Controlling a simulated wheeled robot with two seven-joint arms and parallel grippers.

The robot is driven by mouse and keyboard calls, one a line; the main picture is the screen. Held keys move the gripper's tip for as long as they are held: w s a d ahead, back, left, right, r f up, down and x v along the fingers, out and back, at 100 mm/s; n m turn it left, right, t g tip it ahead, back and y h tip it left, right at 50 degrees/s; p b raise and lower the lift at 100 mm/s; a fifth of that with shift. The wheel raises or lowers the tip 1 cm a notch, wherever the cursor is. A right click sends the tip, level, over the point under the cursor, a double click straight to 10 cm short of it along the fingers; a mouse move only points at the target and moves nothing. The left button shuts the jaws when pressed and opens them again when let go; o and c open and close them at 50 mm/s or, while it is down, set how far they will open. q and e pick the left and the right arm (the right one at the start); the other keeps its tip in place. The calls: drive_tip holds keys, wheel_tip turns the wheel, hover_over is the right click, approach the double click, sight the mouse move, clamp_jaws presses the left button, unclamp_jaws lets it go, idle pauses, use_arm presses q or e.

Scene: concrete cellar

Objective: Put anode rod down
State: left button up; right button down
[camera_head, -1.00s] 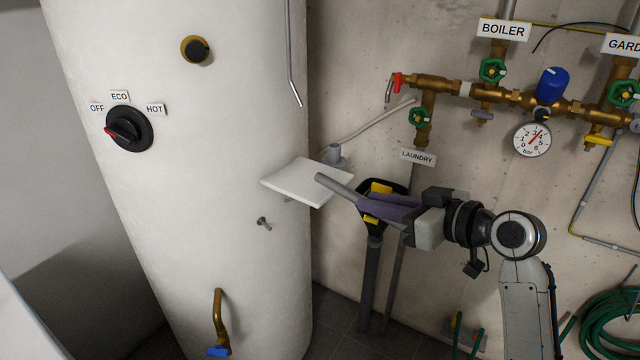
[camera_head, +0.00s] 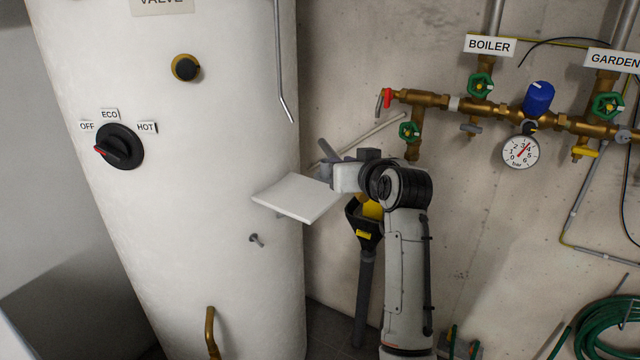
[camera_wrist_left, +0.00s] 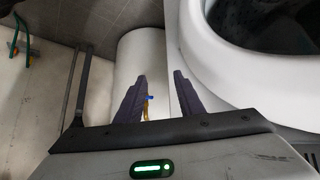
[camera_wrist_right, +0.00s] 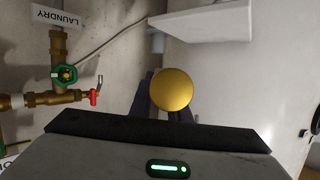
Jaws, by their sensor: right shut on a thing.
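The right wrist view shows a round brass head (camera_wrist_right: 172,90) end-on between the fingers. My right gripper (camera_wrist_right: 160,108) is shut on the rod, and its fingertips are mostly hidden in the head view. It is beside the right edge of a white shelf (camera_head: 297,197) on the tank; I cannot tell whether the rod touches anything. My left gripper (camera_wrist_left: 157,95) is open and empty, outside the head view.
The white tank (camera_head: 200,230) fills the left, with a black dial (camera_head: 120,147) and a small tap stem (camera_head: 256,240). Brass pipework (camera_head: 450,102) with valves and a gauge (camera_head: 520,152) is on the wall. A black and yellow object (camera_head: 366,222) stands behind my right arm. The shelf top is bare.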

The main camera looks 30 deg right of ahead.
hover_over(320, 197)
drive_tip(key=shift+d+f, duration=0.1)
drive_tip(key=shift+f, duration=0.6)
wheel_tip(320, 197, down, 5)
drive_tip(key=shift+s+f+p, duration=0.1)
drive_tip(key=shift+p, duration=0.25)
drive_tip(key=shift+f, duration=0.1)
drive_tip(key=shift+w+f, duration=0.1)
drive_tip(key=shift+w, duration=0.1)
drive_tip(key=shift+f, duration=0.1)
drive_tip(key=c, duration=1.7)
unclamp_jaws()
drive_tip(key=shift+o, duration=0.2)
